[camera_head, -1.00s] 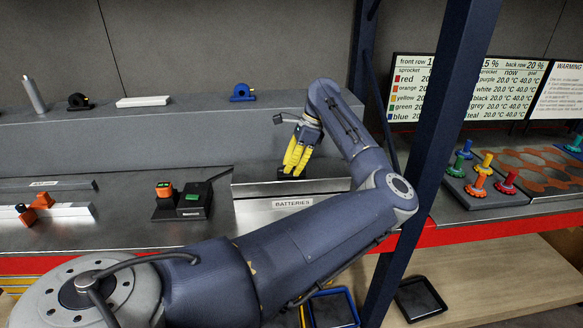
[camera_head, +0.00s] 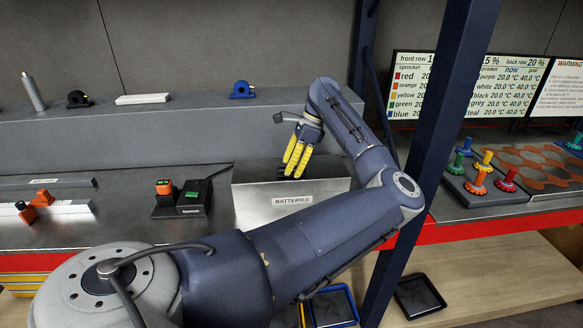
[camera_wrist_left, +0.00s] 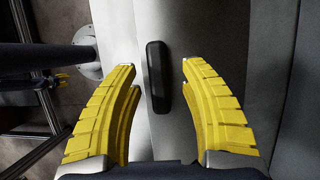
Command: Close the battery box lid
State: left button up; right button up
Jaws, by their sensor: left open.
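The grey metal battery box (camera_head: 248,211), labelled BATTERIES, stands at the shelf's front edge, partly behind my left arm. Its lid (camera_head: 250,176) lies over the top, and no gap shows between lid and front wall. My left gripper (camera_head: 293,173), with yellow fingers, is open and points down at the lid's black handle, which is mostly hidden in the head view. In the left wrist view the handle (camera_wrist_left: 157,75) lies between the spread fingertips (camera_wrist_left: 158,72), with space on both sides.
A black charger (camera_head: 193,197) with an orange-topped battery (camera_head: 164,188) stands left of the box. A dark blue post (camera_head: 430,140) rises to the right. A board with coloured pegs (camera_head: 482,183) lies beyond it.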

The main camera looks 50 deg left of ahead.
pick_arm(q)
jog(key=v, duration=1.1)
jog(key=shift+w+r, duration=0.15)
jog(key=shift+w, duration=0.05)
